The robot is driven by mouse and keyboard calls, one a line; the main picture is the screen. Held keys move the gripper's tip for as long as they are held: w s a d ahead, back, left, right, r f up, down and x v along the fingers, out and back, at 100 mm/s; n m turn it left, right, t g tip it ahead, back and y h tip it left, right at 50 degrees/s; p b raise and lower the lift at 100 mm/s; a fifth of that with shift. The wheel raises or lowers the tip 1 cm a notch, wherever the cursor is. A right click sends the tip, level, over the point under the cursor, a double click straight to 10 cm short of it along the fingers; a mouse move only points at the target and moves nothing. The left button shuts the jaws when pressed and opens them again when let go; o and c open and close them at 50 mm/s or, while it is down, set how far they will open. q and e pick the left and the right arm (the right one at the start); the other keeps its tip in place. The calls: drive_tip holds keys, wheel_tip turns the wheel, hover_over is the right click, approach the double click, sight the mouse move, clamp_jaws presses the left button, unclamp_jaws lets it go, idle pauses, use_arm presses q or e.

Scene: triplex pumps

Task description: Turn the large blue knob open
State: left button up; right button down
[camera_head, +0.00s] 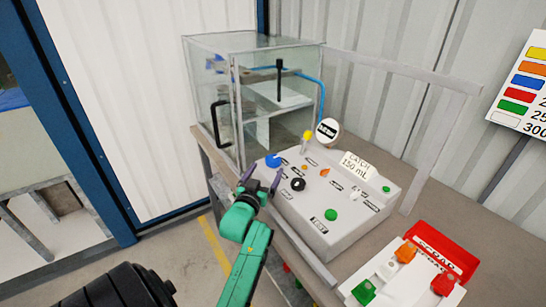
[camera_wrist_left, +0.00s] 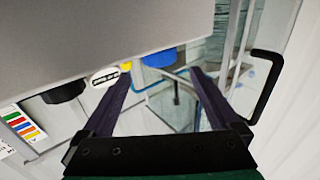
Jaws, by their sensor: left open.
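The large blue knob (camera_head: 272,160) sits at the far left corner of the light grey control panel (camera_head: 309,235). My left gripper (camera_head: 266,172) is open and empty, with its dark purple fingers pointing at the knob from the panel's near left side. In the left wrist view, the blue knob (camera_wrist_left: 160,58) shows between and just beyond the two fingertips (camera_wrist_left: 161,72). I cannot tell whether either finger touches it. The knob's turned position cannot be read. My right gripper is not in view.
A black knob (camera_head: 298,184) and a green button (camera_head: 331,214) are on the same panel. A glass cabinet (camera_head: 209,96) with a black handle (camera_head: 220,122) stands behind. A red and white scrap tray (camera_head: 447,250) with colored blocks lies at right.

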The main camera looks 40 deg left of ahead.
sight(270, 164)
use_arm(q)
drive_tip(key=x, duration=0.3)
drive_tip(key=shift+w+a+f, duration=0.1)
drive_tip(key=shift+w, duration=0.1)
drive_tip(key=x, duration=0.3)
drive_tip(key=shift+w+a+f, duration=0.1)
drive_tip(key=shift+w+f, duration=0.15)
drive_tip(key=shift+w, duration=0.05)
drive_tip(key=shift+w+r, duration=0.1)
drive_tip(key=shift+w, duration=0.1)
drive_tip(key=shift+a, duration=0.1)
drive_tip(key=c, duration=0.4)
drive_tip(key=shift+w, duration=0.1)
drive_tip(key=c, duration=1)
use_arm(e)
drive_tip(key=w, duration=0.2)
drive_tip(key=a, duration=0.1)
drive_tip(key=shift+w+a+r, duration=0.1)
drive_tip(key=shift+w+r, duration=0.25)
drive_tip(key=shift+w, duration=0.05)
